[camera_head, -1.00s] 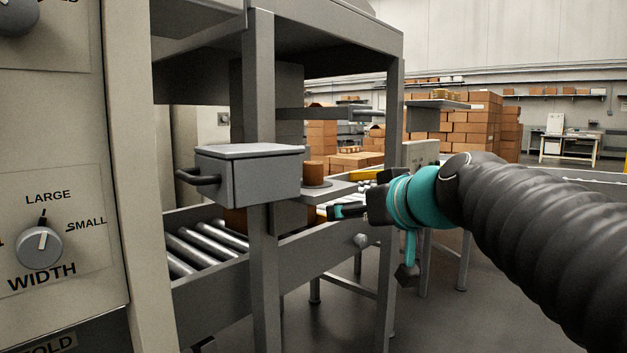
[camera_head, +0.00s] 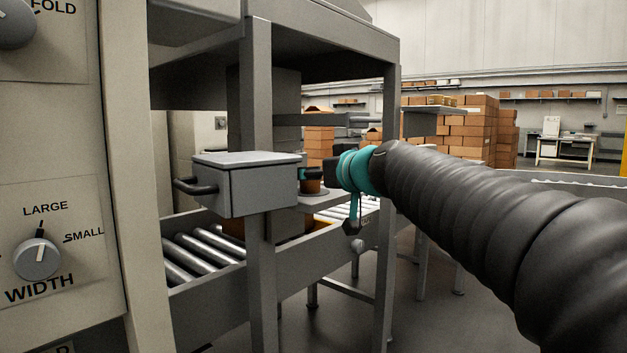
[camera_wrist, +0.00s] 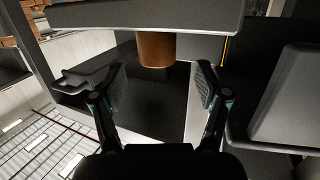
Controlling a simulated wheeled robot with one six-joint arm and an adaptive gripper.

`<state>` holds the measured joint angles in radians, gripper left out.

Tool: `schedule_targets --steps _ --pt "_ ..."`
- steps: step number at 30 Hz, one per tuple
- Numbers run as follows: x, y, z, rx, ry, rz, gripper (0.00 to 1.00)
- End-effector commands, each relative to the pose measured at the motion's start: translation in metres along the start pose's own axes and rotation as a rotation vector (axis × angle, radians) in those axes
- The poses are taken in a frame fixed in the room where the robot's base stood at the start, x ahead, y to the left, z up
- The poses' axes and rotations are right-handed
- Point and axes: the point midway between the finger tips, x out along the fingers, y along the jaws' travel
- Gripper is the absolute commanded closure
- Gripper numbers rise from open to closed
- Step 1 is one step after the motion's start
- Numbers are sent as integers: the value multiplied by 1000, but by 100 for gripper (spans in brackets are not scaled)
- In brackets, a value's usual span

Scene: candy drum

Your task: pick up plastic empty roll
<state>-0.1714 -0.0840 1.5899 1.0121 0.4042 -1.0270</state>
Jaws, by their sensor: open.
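The roll is a small brown cylinder (camera_head: 312,187) upright on a small grey shelf (camera_head: 314,204) of the machine, just right of the grey box. In the wrist view, which looks upside down, the roll (camera_wrist: 156,49) shows ahead of the fingers, against the shelf edge (camera_wrist: 140,14). My gripper (camera_wrist: 160,82) is open and empty, with the roll roughly centred beyond the gap between its fingertips. In the head view my gripper (camera_head: 310,174) reaches in from the right at the roll's height and partly hides it. I cannot tell any contact from the frames.
A grey box with a black handle (camera_head: 245,182) stands close left of the roll. A roller conveyor (camera_head: 205,248) runs below. Stacked cartons (camera_head: 475,130) stand far behind.

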Motion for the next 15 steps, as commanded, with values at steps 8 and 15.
schedule_targets --steps 8,15 --pt "37 3 6 1 -2 -1 25" --pt "49 3 6 0 -1 0 25"
